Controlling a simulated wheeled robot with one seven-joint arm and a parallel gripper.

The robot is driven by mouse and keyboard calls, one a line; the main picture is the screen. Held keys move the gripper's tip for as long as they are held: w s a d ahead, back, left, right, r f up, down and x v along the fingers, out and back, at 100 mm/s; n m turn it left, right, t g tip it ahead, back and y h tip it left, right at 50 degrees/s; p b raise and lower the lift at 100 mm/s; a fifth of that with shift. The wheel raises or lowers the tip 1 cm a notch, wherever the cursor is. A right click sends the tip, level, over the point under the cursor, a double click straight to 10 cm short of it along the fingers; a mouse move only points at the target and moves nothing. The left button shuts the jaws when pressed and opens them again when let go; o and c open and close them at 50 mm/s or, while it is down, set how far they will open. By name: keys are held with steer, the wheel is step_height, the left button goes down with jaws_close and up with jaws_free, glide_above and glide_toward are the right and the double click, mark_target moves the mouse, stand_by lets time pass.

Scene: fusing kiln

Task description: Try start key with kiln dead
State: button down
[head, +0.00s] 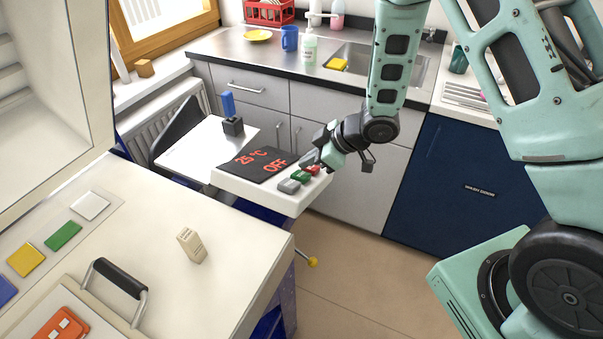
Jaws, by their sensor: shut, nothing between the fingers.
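The kiln's white control panel (240,184) stands beyond the kiln body, its dark display (262,163) lit with red "25 °C" and "OFF". A short row of keys runs along its right end: a red key (313,170), a green key (299,175) and a grey key (289,186) nearest me. The labels are too small to read, and my gripper may hide part of the row. My gripper (312,161) is shut and empty, its tips right at the far end of the row by the red key. I cannot tell whether they touch a key.
The kiln's pale top (240,235) fills the lower left, with coloured tiles (63,236), a black handle (120,278) and a small beige block (191,245). A blue-handled piece (228,104) stands behind the panel.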

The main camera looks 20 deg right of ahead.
steer(key=shift+f, duration=0.1)
steer(key=shift+s+a+f, duration=0.1)
steer(key=shift+a+f, duration=0.05)
steer(key=shift+f, duration=0.15)
steer(key=shift+s+a+f+b, duration=0.2)
steer(key=shift+f+b, duration=0.25)
steer(key=shift+b, duration=0.25)
stand_by(0.7)
steer(key=shift+d, duration=0.1)
steer(key=shift+w+d+r+p, duration=0.15)
steer(key=shift+r+p, duration=0.3)
steer(key=shift+p, duration=0.1)
steer(key=shift+w+d+r+p, duration=0.1)
steer(key=shift+w+r+p, duration=0.05)
steer(key=shift+r+p, duration=0.3)
steer(key=r+p, duration=0.1)
steer(key=w+d+r+p, duration=0.1)
steer(key=r+p, duration=0.2)
steer(key=p, duration=0.1)
steer(key=shift+w+d+r, duration=0.25)
